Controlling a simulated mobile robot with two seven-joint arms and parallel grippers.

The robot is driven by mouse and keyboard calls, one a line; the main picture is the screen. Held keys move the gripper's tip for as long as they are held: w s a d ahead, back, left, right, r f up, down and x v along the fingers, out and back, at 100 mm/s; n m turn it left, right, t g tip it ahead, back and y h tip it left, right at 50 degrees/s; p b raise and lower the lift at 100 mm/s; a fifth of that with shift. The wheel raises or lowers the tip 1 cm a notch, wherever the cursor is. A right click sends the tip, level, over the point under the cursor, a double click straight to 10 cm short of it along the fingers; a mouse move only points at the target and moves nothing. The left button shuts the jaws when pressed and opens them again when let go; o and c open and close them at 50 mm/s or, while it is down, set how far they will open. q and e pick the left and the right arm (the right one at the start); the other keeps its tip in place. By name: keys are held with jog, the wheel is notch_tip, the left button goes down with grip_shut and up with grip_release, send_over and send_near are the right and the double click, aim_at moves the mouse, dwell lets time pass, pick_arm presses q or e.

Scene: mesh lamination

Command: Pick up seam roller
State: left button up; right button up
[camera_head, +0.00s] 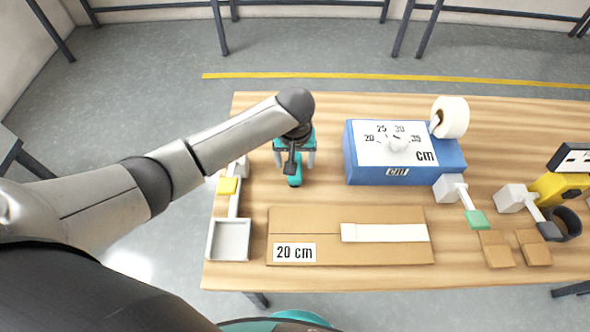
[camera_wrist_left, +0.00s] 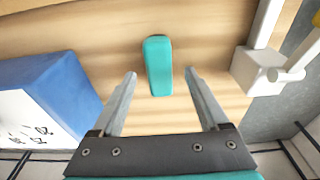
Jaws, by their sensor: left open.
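A teal rounded block (camera_head: 295,174), apparently the seam roller, lies on the wooden table below my left gripper (camera_head: 295,161). In the left wrist view the teal block (camera_wrist_left: 158,65) lies lengthwise between and just beyond the fingertips. My left gripper (camera_wrist_left: 161,75) is open and empty, with one finger to each side of the block in that view. No contact shows, and I cannot tell the exact height gap. The gripper and wrist partly hide the block in the head view. No separate roller wheel can be made out. My right gripper is not in view.
A blue box (camera_head: 405,175) with a dial and a white tape roll (camera_head: 452,117) stand right of the gripper. A cardboard sheet (camera_head: 350,255) with a white strip lies in front.

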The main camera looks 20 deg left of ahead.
pick_arm(q)
jog(key=shift+w+f, duration=0.15)
jog(key=shift+f, duration=0.55)
jog(key=shift+w+f, duration=0.1)
jog(key=shift+f, duration=0.55)
jog(key=shift+c, duration=0.4)
grip_shut()
